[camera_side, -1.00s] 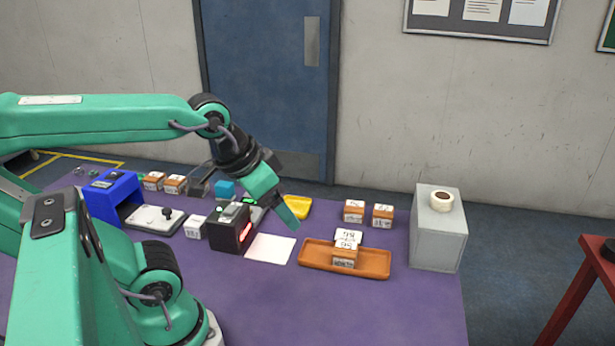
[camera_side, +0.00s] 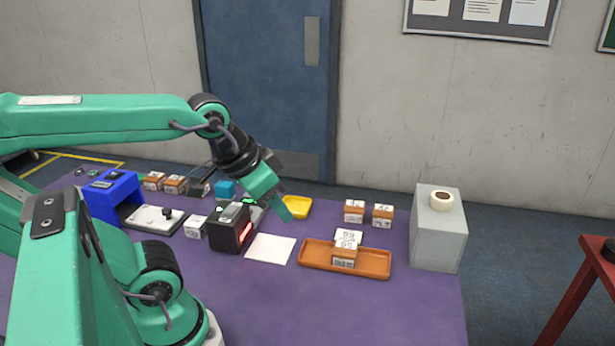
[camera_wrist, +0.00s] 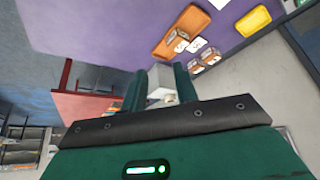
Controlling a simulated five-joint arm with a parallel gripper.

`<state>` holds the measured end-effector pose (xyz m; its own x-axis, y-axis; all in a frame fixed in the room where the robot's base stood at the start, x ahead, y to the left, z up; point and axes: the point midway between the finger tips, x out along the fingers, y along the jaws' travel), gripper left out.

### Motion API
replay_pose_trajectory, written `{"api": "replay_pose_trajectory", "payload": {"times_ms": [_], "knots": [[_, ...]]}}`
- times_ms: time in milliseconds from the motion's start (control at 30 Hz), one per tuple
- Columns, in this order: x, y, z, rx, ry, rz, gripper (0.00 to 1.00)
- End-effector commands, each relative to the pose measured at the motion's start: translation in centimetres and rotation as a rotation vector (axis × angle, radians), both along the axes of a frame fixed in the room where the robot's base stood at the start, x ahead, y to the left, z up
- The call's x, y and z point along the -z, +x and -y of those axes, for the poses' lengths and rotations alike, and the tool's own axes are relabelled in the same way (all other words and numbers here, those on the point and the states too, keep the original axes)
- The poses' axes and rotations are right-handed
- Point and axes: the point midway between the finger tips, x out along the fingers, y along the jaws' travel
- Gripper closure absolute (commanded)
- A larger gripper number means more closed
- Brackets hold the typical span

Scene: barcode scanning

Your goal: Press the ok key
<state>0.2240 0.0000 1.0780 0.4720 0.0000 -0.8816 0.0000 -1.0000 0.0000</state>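My gripper (camera_side: 284,213) points down over the table's back middle, near the yellow tray, and touches nothing that I can see. In the wrist view its two fingers (camera_wrist: 160,90) are apart with nothing held between them; a pale box shows in the gap far behind. I cannot make out the ok key for certain. A black scanner (camera_side: 226,228) with a red glowing window and small green lights stands left of my gripper. A small device with a green light (camera_side: 250,201) sits behind it, partly hidden by the scanner and gripper.
An orange tray (camera_side: 317,264) holds a labelled box (camera_side: 345,257). Two more boxes (camera_side: 354,211) (camera_side: 382,215) stand behind it. A white sheet (camera_side: 270,249), yellow tray (camera_side: 297,208), grey block (camera_side: 438,235) and blue machine (camera_side: 112,190) share the purple table. Its front is clear.

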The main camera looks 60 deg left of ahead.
Motion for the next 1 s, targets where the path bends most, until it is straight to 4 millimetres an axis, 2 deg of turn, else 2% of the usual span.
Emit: {"api": "replay_pose_trajectory", "payload": {"times_ms": [33,133,1000], "knots": [[0.0,0.0,0.0,0.0,0.0,0.0,0.81],[0.0,0.0,0.0,0.0,0.0,0.0,1.0],[0.0,0.0,0.0,0.0,0.0,0.0,1.0]]}}
